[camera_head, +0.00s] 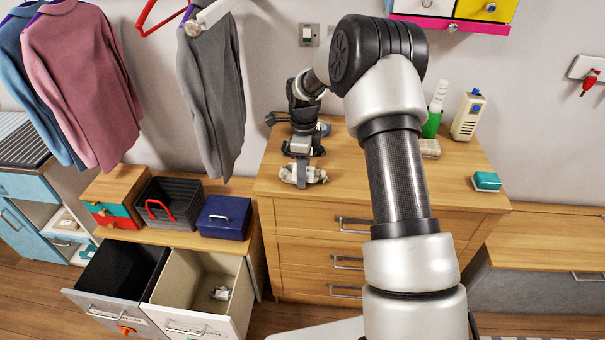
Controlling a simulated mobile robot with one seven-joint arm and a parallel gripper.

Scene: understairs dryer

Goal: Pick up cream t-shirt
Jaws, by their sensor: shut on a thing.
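The cream t-shirt (315,176) is a small crumpled bundle at the left part of the wooden dresser top (365,182). My gripper (301,172) points down over it and is shut on its cloth. The bundle is at or just above the dresser top; I cannot tell whether it still touches the wood. The fingertips are partly hidden in the cloth.
A green-and-white bottle (435,110), a cream container (467,116) and a teal box (486,181) stand on the dresser. Two open bins (205,285) are at lower left. A blue box (223,217) and hanging clothes (212,90) are left of the dresser.

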